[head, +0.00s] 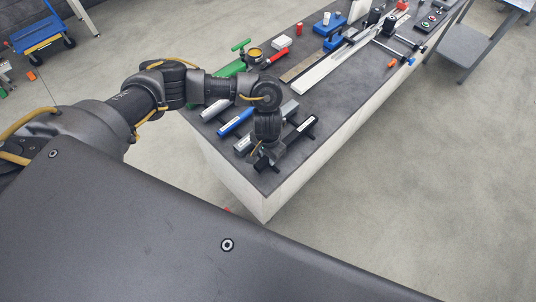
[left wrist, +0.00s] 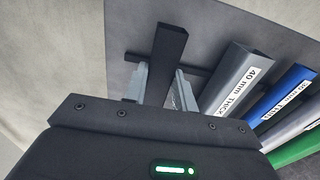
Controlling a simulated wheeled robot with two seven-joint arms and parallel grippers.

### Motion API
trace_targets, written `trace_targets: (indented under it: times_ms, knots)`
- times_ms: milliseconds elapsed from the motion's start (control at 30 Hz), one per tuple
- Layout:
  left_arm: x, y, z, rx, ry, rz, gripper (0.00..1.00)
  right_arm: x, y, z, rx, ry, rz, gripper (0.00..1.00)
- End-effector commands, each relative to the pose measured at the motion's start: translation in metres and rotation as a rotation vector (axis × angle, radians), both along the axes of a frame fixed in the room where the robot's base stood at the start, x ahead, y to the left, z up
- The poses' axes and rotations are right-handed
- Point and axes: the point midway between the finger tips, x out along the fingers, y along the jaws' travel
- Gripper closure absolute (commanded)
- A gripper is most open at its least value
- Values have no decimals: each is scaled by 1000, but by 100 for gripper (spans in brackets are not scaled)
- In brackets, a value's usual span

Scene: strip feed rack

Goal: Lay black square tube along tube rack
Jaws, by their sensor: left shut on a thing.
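The black square tube (head: 299,132) is at the front right end of the row of tubes on the dark bench. My left gripper (head: 264,158) is shut on it near its near end, pointing down. In the left wrist view the tube (left wrist: 168,58) stands out between the two grey fingers (left wrist: 160,88). A black crossbar of the tube rack (left wrist: 136,57) shows beside and behind the tube. I cannot tell whether the tube touches it. My right gripper is not in view.
A grey tube labelled 40 mm THICK (left wrist: 235,75) lies beside the black tube, with a blue tube (left wrist: 290,97) and a green piece (left wrist: 297,148) further right. A long pale rail (head: 330,70) and a green-handled tool (head: 240,46) are farther along the bench.

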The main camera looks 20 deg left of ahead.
Motion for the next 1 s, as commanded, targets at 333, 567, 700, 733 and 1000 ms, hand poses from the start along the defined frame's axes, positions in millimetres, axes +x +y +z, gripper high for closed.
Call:
trace_targets:
  times_ms: [333, 567, 700, 733, 1000]
  knots:
    - [1, -1, -6, -2, -1, 2, 100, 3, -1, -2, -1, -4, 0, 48]
    - [1, -1, -10, -2, -1, 1, 100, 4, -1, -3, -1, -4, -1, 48]
    - [1, -1, -10, -2, -1, 0, 61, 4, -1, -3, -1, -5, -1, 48]
    - [1, -1, -11, -2, -1, 0, 57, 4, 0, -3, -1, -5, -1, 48]
    - [0, 0, -11, -1, -1, 0, 48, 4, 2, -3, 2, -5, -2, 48]
